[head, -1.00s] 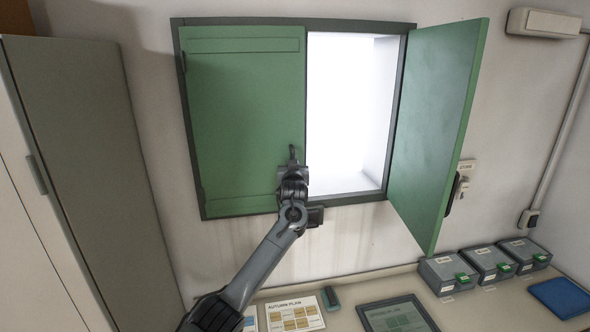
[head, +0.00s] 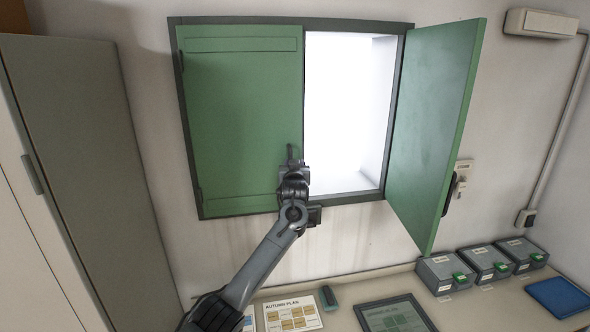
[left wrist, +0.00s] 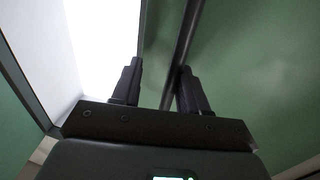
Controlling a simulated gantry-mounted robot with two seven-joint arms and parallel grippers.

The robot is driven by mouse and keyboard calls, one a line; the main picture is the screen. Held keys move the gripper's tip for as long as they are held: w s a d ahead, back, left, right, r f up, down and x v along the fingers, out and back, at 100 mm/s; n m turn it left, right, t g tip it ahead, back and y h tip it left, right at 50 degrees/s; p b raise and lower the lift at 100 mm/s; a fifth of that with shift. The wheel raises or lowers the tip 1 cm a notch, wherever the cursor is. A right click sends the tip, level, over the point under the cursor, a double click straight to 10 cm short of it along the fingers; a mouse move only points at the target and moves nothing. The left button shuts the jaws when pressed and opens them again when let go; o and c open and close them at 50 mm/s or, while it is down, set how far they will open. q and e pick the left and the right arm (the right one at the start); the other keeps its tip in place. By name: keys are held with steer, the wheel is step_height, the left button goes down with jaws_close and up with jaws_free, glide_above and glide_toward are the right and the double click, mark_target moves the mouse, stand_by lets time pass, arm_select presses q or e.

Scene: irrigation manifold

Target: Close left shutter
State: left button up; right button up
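The left shutter (head: 240,110) is a green panel lying flat, or nearly so, in the left half of the dark window frame (head: 347,199). My left gripper (head: 291,155) is at its lower right edge, next to the bright opening. In the left wrist view the fingers of my left gripper (left wrist: 160,85) are apart. A dark upright bar (left wrist: 184,40) passes between them, nearer the right finger, beside the green panel (left wrist: 250,75). Whether the fingers touch the panel is hidden. My right gripper is not in view.
The right shutter (head: 438,125) stands swung open to the right of the bright opening (head: 340,110). A tall cabinet (head: 85,150) is at the left. The counter below holds a framed panel (head: 396,316), several grey boxes (head: 446,272) and a blue tray (head: 558,297).

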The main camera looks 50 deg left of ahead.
arm_select(q)
steer(key=shift+d, duration=0.15)
steer(key=b+v, duration=0.2)
steer(key=v, duration=0.8)
steer(key=shift+s+d+b, duration=0.25)
steer(key=shift+d+b, duration=0.05)
steer(key=shift+b, duration=0.1)
steer(key=shift+a, duration=0.1)
steer(key=shift+s, duration=0.1)
